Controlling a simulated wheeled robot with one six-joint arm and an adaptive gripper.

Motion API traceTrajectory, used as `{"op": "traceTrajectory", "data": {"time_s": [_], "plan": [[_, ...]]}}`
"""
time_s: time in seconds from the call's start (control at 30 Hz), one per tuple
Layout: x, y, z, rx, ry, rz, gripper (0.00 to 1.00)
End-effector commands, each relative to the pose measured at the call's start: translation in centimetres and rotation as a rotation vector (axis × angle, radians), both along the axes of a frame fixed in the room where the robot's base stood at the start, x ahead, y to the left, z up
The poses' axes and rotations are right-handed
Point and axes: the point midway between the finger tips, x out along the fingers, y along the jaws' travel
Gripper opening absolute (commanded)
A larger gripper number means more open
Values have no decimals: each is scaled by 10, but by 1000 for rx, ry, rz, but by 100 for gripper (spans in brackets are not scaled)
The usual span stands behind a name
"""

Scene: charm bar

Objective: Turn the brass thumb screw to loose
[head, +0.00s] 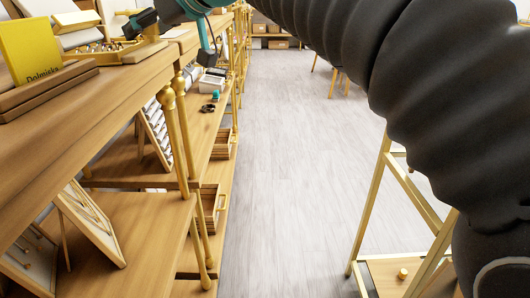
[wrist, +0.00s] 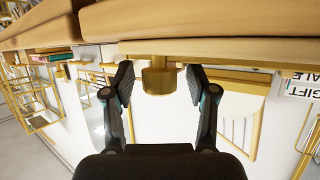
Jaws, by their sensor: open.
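In the wrist view a round brass knob (wrist: 159,80), which looks like the thumb screw, sticks out from the edge of a wooden board with a brass strip (wrist: 215,50). My gripper (wrist: 160,74) is open, with one dark finger on each side of the knob. Gaps show between both fingers and the knob, so they look apart from it. In the head view my gripper (head: 142,24) is at the top left, over the wooden counter. The screw cannot be made out clearly there. No mark showing its turn position is readable.
A yellow card (head: 32,48) stands in a wooden holder on the counter (head: 110,85). Lower shelves (head: 130,225) hold display boards and wooden boxes. A brass-framed stand (head: 425,205) is at the right. The grey floor (head: 290,150) between is clear.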

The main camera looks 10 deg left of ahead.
Motion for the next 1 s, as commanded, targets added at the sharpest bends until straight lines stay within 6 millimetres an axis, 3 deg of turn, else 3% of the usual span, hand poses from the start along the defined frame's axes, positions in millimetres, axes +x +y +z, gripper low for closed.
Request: {"op": "traceTrajectory", "data": {"time_s": [0.63, 1.0], "plan": [[-1, 1, 1, 0, -1, -309, 57], [-41, -44, 26, 2, -1, -312, 57]]}}
